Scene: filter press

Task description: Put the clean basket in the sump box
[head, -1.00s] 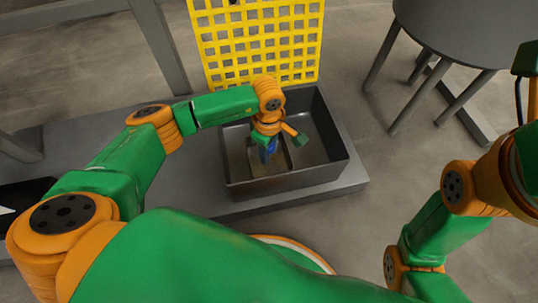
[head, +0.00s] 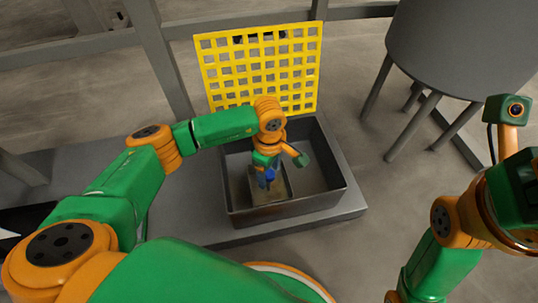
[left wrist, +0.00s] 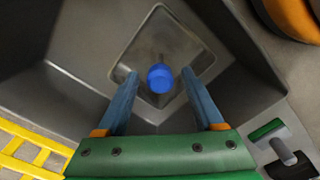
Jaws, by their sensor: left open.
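The sump box (head: 300,206) is a dark grey open box on a grey slab in the head view. Inside it, on the floor at the left, lies a square, light-rimmed basket (head: 282,194). My left gripper (left wrist: 160,74) points down into the box. Its two blue fingers stand open, one on each side of the knob, with gaps showing. In the head view my left gripper (head: 268,178) partly hides the basket. My right gripper is not clearly seen.
A yellow grid panel (head: 262,75) stands upright behind the box, close to its back rim. A grey round tank on legs (head: 455,50) stands at the back right. A grey frame (head: 155,55) stands at the back left. The right part of the box floor is clear.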

